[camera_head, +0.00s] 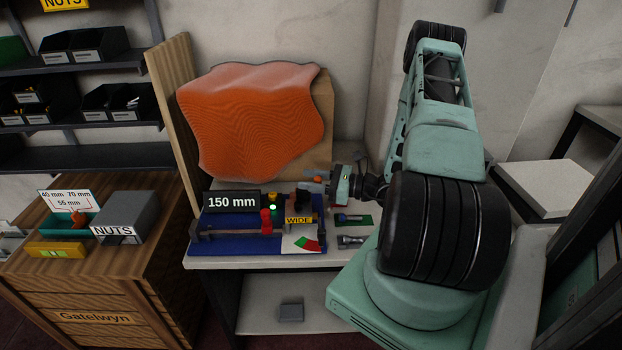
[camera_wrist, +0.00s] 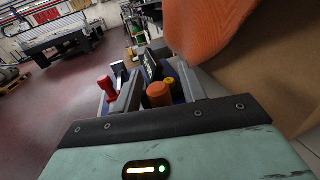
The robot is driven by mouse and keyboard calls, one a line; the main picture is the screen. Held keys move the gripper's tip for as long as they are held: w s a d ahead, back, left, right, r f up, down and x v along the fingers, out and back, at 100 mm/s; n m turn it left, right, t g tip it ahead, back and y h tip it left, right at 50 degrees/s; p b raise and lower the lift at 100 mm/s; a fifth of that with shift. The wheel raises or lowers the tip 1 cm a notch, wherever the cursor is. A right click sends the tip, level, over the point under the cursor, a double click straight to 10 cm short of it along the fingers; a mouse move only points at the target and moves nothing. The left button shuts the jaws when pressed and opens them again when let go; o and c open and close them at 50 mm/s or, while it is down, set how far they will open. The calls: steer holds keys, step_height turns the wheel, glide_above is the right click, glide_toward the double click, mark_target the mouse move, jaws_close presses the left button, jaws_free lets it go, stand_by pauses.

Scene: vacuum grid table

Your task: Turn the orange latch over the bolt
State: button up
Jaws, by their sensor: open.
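An orange round-topped piece (camera_wrist: 158,94), which looks like part of the orange latch, shows between my fingers in the wrist view. In the head view, a small orange spot (camera_head: 317,179) shows at my gripper. My gripper (camera_wrist: 157,82) is open, with one grey finger on each side of the orange piece. I cannot tell whether either finger touches it. My gripper (camera_head: 315,181) is above the right end of the blue fixture (camera_head: 215,246) in the head view. The bolt cannot be made out; my gripper and the fixture's parts crowd that spot.
The fixture carries a red clamp (camera_head: 266,221), a "150 mm" sign (camera_head: 232,202), a "WIDE" label (camera_head: 298,221) and a lit green lamp (camera_head: 273,208). An orange cloth-like sheet (camera_head: 250,118) stands behind. Small tools lie right of the fixture. A NUTS box (camera_head: 127,217) stands left.

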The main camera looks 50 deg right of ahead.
jaws_close()
steer(key=shift+a+m+h, duration=0.1)
steer(key=shift+m+h, duration=0.3)
steer(key=m+h, duration=0.1)
steer(key=m+t+h, duration=0.1)
steer(key=h+p, duration=0.1)
steer(key=h, duration=0.1)
steer(key=shift+s+a+m, duration=0.35)
steer(key=shift+m, duration=0.05)
steer(key=m+h+p, duration=0.1)
steer(key=h, duration=0.2)
steer(key=a+m+h+p, duration=0.1)
steer(key=m+h, duration=0.1)
steer(key=h, duration=0.1)
steer(key=shift+s+a+r+m, duration=0.1)
steer(key=shift+s+m, duration=0.1)
steer(key=shift+m, duration=0.1)
steer(key=m+g+h+p, duration=0.1)
steer(key=m+h+p, duration=0.1)
steer(key=h+p, duration=0.1)
steer(key=a+m+h+p, duration=0.1)
steer(key=m+h+p, duration=0.1)
steer(key=shift+a+r+g+h+p, duration=0.1)
steer(key=shift+g+h+p, duration=0.3)
steer(key=m+g+h+p, duration=0.2)
steer(key=h+p, duration=0.1)
steer(key=shift+a+f, duration=0.2)
steer(key=shift+a, duration=0.05)
steer(key=shift+w+m, duration=0.1)
steer(key=shift+m, duration=0.2)
